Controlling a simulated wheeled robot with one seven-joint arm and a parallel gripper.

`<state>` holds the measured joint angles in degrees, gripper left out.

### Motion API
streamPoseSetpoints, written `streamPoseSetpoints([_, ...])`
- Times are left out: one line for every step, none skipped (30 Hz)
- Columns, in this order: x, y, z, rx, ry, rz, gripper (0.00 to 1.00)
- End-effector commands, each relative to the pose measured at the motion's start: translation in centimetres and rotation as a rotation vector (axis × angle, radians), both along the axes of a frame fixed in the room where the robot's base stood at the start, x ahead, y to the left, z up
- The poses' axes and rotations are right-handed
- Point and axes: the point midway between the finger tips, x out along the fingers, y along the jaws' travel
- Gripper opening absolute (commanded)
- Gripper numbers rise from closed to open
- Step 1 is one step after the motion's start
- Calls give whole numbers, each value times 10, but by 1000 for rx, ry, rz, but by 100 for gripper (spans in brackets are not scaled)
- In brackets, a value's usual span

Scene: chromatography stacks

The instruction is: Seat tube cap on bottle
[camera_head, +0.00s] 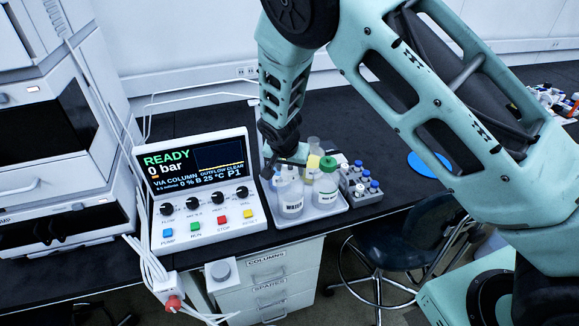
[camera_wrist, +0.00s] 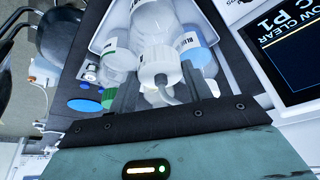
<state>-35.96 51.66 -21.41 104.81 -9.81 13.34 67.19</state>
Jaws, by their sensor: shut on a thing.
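In the wrist view a white ribbed tube cap (camera_wrist: 158,69) with a grey tube bending from it sits between the two dark fingers of my gripper (camera_wrist: 160,84), which is shut on it. A large clear bottle (camera_wrist: 152,22) lies right behind the cap; I cannot tell whether the cap touches its neck. In the head view my gripper (camera_head: 284,157) is above the bottles. The cap is mostly hidden there.
The bottles stand in a pale tray (camera_head: 338,212) near the bench's front edge. A grey rack of small vials (camera_head: 361,184) is close on the right, and a control box with a screen (camera_head: 198,190) on the left. A blue disc (camera_head: 424,165) lies farther right.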

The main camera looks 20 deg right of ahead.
Motion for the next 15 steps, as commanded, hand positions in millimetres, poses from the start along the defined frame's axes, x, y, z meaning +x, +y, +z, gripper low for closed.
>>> streamPoseSetpoints([0,0,-2,0,0,0,26])
streamPoseSetpoints([0,0,-2,0,0,0,26])
streamPoseSetpoints([0,0,-2,0,0,0,26])
streamPoseSetpoints([0,0,-1,0,0,0,26])
streamPoseSetpoints([0,0,-1,0,0,0,26])
streamPoseSetpoints([0,0,-1,0,0,1,26])
streamPoseSetpoints([0,0,-1,0,0,1,26])
streamPoseSetpoints([0,0,-1,0,0,1,26])
streamPoseSetpoints([0,0,-1,0,0,1,60])
streamPoseSetpoints([0,0,-1,0,0,1,69])
streamPoseSetpoints([0,0,-1,0,0,1,75])
streamPoseSetpoints([0,0,-1,0,0,1,75])
streamPoseSetpoints([0,0,-1,0,0,1,75])
streamPoseSetpoints([0,0,-1,0,0,1,75])
streamPoseSetpoints([0,0,-1,0,0,1,75])
